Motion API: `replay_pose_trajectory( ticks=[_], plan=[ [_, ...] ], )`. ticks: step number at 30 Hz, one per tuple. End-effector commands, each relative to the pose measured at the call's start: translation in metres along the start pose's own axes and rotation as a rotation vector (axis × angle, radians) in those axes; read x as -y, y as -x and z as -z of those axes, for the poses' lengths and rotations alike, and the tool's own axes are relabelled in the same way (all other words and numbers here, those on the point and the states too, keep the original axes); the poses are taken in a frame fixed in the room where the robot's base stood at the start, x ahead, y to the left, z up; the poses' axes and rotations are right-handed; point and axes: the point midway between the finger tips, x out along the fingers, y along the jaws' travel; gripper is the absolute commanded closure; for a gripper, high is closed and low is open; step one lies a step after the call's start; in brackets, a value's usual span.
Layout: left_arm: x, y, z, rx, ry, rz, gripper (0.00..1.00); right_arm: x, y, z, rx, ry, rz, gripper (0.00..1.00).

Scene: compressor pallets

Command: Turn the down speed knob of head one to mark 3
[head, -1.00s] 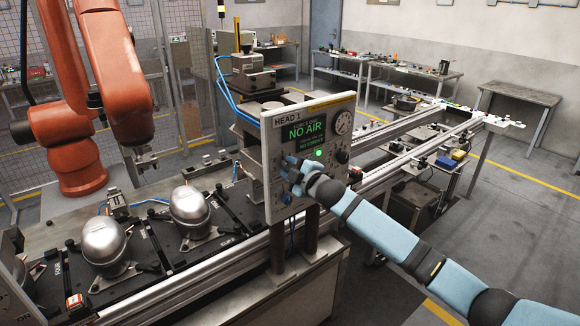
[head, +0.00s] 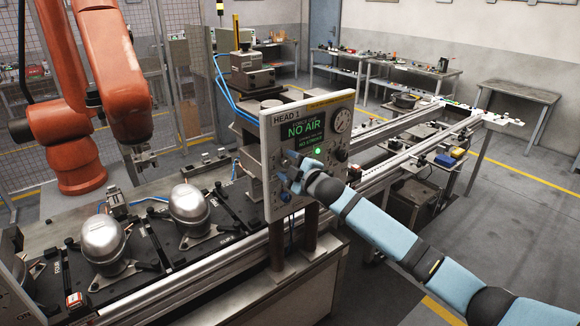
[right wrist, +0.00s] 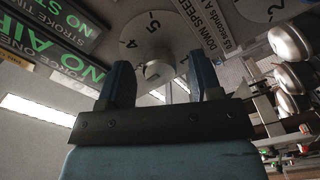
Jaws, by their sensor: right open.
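The head one panel (head: 334,106) is a pale upright plate marked HEAD 1 in the head view. My right gripper (head: 284,172) is at its lower left part and hides the knob there. In the right wrist view the down speed knob (right wrist: 158,69) is a small grey knob on a round pale dial (right wrist: 150,38) beside a DOWN SPEED label (right wrist: 196,22). Marks 4 and 5 show; the lower dial is partly hidden and the knob's setting is unclear. My right gripper (right wrist: 160,75) is open, its two dark fingers left and right of the knob in the picture. Contact cannot be told.
The panel has a green NO AIR display (head: 304,129), a gauge (head: 342,121), a lit green button (head: 317,150) and a black knob (head: 341,155). Silver compressors (head: 189,205) sit on pallets to the left. An orange robot arm (head: 115,70) stands behind them.

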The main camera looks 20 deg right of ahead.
Motion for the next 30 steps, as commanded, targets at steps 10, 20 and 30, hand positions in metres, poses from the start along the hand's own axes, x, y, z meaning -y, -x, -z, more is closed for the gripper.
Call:
replay_pose_trajectory(
  ticks=[10,20,30],
  plan=[
    [-0.002,-0.004,-0.015,0.007,-0.006,-0.006,0.42,0.004,0.042,-0.003,0.0,0.003,0.0,0.41],
    [-0.006,-0.015,-0.026,0.004,-0.003,-0.014,0.42,0.003,0.114,-0.002,0.0,0.002,0.001,0.41],
    [-0.005,-0.021,-0.021,-0.009,-0.006,-0.016,0.42,0.0,0.139,0.0,0.001,0.0,0.0,0.41]
  ],
)
